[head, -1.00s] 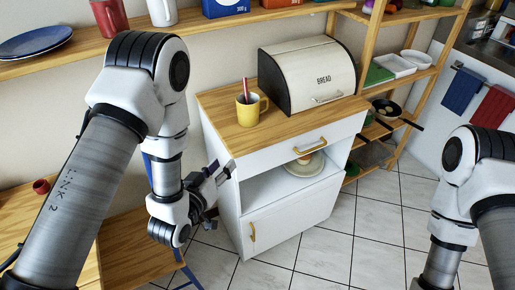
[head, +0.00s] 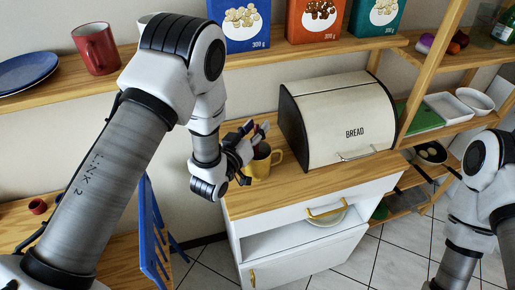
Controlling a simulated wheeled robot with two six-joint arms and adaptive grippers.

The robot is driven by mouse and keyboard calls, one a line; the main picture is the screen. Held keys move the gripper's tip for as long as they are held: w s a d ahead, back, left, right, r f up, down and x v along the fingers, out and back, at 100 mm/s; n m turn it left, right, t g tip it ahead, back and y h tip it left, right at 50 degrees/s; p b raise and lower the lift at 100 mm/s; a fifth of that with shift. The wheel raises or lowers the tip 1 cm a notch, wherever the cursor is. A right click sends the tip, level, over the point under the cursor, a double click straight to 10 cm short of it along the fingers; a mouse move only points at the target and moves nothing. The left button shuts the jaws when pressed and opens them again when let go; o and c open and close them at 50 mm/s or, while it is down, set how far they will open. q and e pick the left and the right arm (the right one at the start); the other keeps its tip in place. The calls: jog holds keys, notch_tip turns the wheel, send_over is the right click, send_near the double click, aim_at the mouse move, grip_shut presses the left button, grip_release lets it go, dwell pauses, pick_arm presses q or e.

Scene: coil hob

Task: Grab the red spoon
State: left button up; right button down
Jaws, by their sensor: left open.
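A yellow mug (head: 263,167) stands on the wooden top of the white cabinet, left of the bread box. My left gripper (head: 258,134) is open at the mug, with its fingers over and in front of the mug's rim on the left side. The red spoon is mostly hidden behind the fingers; I cannot tell whether it lies between them. My right arm shows at the right edge, but its gripper is out of view.
The cream bread box (head: 338,120) stands close to the right of the mug. A wooden wall shelf (head: 180,66) above holds a red mug (head: 96,48), a blue plate (head: 27,71) and several food boxes. The cabinet top (head: 300,185) is clear in front.

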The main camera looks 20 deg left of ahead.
pick_arm(q)
jog(key=shift+w+f, duration=0.2)
jog(key=shift+w, duration=0.35)
jog(key=shift+s+r, duration=0.1)
jog(key=shift+s, duration=0.05)
jog(key=shift+c, duration=0.3)
jog(key=shift+s, duration=0.1)
grip_shut()
jog(key=shift+r, duration=0.1)
